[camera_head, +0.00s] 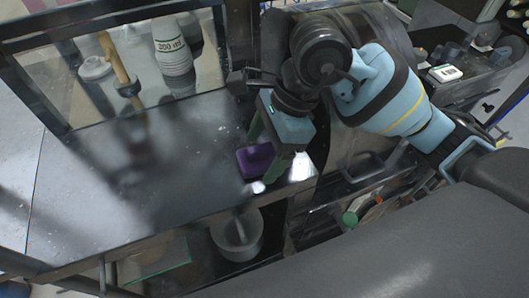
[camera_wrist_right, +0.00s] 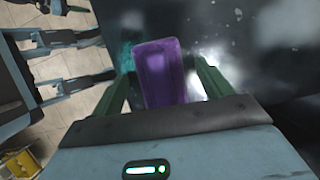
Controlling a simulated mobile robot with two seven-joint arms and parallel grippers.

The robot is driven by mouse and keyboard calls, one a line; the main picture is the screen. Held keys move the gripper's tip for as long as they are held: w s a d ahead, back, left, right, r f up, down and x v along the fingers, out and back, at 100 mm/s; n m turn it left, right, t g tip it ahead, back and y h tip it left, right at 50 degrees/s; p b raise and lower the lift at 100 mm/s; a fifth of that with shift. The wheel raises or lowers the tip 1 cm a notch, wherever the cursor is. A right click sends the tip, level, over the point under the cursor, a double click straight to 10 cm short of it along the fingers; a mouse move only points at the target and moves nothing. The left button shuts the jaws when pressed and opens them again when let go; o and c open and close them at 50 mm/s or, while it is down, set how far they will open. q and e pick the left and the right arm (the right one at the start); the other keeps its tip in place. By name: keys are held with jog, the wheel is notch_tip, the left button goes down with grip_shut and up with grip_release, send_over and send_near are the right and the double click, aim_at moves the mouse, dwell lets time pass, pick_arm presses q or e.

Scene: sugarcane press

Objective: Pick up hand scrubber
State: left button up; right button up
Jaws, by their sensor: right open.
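The hand scrubber is a purple block (camera_head: 256,160) on the dark metal tabletop near its front right edge. It also shows in the right wrist view (camera_wrist_right: 161,75), upright in the picture between the two green fingers. My right gripper (camera_head: 262,158) is open, with one finger on each side of the scrubber. In the wrist view a narrow gap shows at the right finger; the left finger is very close to the scrubber, and I cannot tell if it touches. My left gripper is not in view.
The dark tabletop (camera_head: 150,190) is mostly bare left of the scrubber. A glass-panelled frame stands behind, with a white bottle (camera_head: 173,48) and a wooden-handled tool (camera_head: 117,65) beyond it. A grey pot (camera_head: 237,236) sits below the front edge. Dark bins stand at the right.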

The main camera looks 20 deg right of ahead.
aim_at(257, 148)
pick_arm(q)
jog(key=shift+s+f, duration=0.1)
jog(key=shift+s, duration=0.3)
pick_arm(e)
jog(key=c, duration=1.1)
jog(key=shift+r, duration=0.15)
